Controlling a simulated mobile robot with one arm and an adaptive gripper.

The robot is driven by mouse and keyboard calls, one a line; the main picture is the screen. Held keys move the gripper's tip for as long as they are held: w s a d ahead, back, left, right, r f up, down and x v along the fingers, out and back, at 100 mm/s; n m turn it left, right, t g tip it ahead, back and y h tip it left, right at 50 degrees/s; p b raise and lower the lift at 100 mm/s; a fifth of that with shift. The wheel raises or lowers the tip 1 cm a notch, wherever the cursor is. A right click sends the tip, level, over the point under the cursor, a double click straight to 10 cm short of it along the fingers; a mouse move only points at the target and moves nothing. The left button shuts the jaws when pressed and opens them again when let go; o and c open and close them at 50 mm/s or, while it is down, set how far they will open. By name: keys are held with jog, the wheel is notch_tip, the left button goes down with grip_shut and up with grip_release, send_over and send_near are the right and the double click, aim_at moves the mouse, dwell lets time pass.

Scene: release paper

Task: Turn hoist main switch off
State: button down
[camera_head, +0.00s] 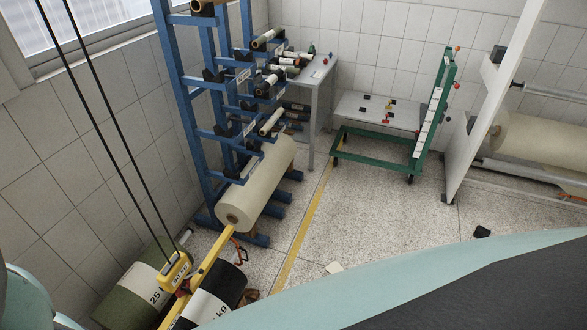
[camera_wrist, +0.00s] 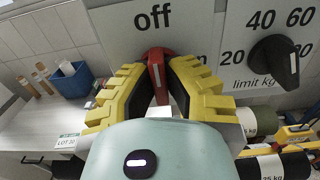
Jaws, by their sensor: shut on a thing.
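The red main switch knob (camera_wrist: 158,66) sits on a grey panel (camera_wrist: 200,25) in the wrist view, just below the printed word "off". It stands nearly upright, its upper end toward that word. My gripper (camera_wrist: 160,92), with yellow stepped fingers and black pads, is shut on the red knob, one finger on each side. Its lower part is partly hidden between the fingers. The yellow hoist lifting beam (camera_head: 190,278) hangs on two black cables at the lower left of the head view. The switch and gripper do not show in the head view.
A black limit knob (camera_wrist: 276,62) with a kg scale is right of the switch. A blue bin (camera_wrist: 73,80) stands on the counter at left. In the head view, a blue rack (camera_head: 195,80) holds rolls, and a green cart (camera_head: 375,157) stands on open floor.

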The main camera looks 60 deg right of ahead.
jog(key=c, duration=1)
grip_release()
jog(key=shift+s, duration=0.1)
jog(key=v, duration=1.2)
